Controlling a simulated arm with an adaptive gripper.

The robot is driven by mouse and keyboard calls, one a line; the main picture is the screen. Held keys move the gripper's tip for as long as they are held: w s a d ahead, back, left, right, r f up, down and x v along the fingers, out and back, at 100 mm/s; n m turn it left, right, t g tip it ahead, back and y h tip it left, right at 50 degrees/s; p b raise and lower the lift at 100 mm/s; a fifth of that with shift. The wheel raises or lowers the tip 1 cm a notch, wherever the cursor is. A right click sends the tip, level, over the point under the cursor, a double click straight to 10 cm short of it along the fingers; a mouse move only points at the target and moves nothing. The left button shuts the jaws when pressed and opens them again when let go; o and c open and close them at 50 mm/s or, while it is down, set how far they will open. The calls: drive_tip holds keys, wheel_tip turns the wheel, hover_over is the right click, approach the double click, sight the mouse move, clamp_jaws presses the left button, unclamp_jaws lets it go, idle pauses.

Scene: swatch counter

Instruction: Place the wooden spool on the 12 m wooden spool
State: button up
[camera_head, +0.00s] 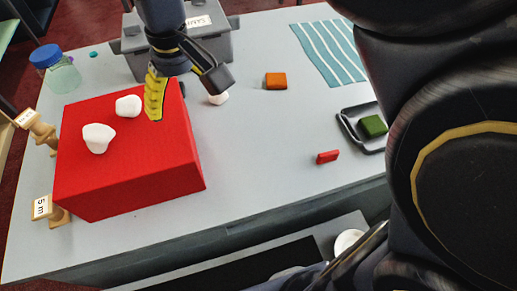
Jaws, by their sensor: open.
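A pale wooden spool (40,131) with a white tag stands at the left table edge, partly hidden behind the red box; I cannot read its tag surely. A second wooden spool (60,214), tagged "5 m", is at the box's front left corner and partly hidden by it. I see no spool clearly tagged 12 m. My gripper (184,98) is open and empty, over the back right part of the red box, to the right of both spools and apart from them.
The large red box (130,178) has two white lumps (98,138) on top. A grey bin (215,43), blue-capped jar (62,75), orange block (276,81), striped cloth (328,50), red block (327,157) and black tray (347,123) with a green block (372,126) share the table. Its middle is clear.

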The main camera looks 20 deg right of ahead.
drive_tip(key=s+d+f+m+g, duration=0.1)
drive_tip(key=s+d+f+m, duration=0.1)
drive_tip(key=s+d, duration=0.3)
drive_tip(key=s+d+f+m+g, duration=0.1)
drive_tip(key=s+d, duration=0.4)
drive_tip(key=s, duration=0.9)
wheel_tip(320, 180, down, 2)
drive_tip(key=shift+d+f+m, duration=0.15)
drive_tip(key=shift+d+m, duration=0.05)
drive_tip(key=shift+m, duration=0.3)
